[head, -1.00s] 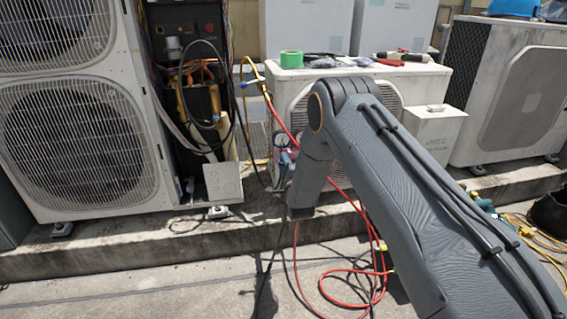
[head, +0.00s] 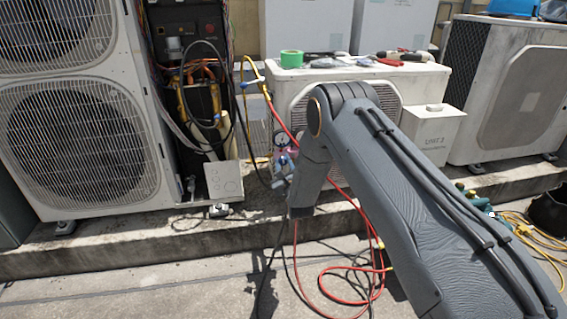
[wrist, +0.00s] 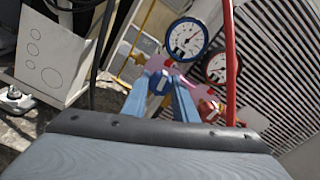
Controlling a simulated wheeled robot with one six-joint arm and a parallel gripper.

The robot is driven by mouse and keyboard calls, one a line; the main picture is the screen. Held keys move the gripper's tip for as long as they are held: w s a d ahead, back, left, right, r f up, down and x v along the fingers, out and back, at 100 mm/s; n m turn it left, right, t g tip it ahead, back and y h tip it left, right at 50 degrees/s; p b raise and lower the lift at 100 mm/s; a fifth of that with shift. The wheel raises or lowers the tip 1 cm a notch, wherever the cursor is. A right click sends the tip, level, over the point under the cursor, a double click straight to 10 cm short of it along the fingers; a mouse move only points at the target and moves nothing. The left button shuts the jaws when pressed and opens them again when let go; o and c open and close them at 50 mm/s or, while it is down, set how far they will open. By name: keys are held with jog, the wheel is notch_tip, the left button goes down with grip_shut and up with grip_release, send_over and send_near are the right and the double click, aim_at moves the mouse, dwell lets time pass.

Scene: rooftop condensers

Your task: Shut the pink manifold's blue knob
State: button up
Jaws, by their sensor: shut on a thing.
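The pink manifold (wrist: 203,92) is in the upper middle of the wrist view, tilted. It carries a blue-rimmed gauge (wrist: 187,38) and a red-rimmed gauge (wrist: 220,67). Its blue knob (wrist: 160,82) sits between the light-blue fingers of my gripper (wrist: 160,90), which are shut on it. A red knob (wrist: 211,110) is to the right of the fingers. In the head view the manifold (head: 290,153) is small, left of my arm and partly hidden by it. I cannot tell the knob's turn from these frames.
A red hose (wrist: 230,60) runs close to the right of the gauges. A dark hose (wrist: 101,50) and a grey panel (wrist: 52,55) are at the left. A white condenser (head: 425,82) stands behind. Looped hoses (head: 350,290) lie on the floor.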

jog(key=shift+f+m, duration=0.1)
jog(key=shift+m, duration=0.7)
jog(key=shift+s, duration=0.1)
jog(key=o, duration=1)
jog(key=shift+o, duration=0.2)
jog(key=p+v, duration=0.2)
jog(key=v, duration=0.5)
jog(key=shift+s, duration=0.35)
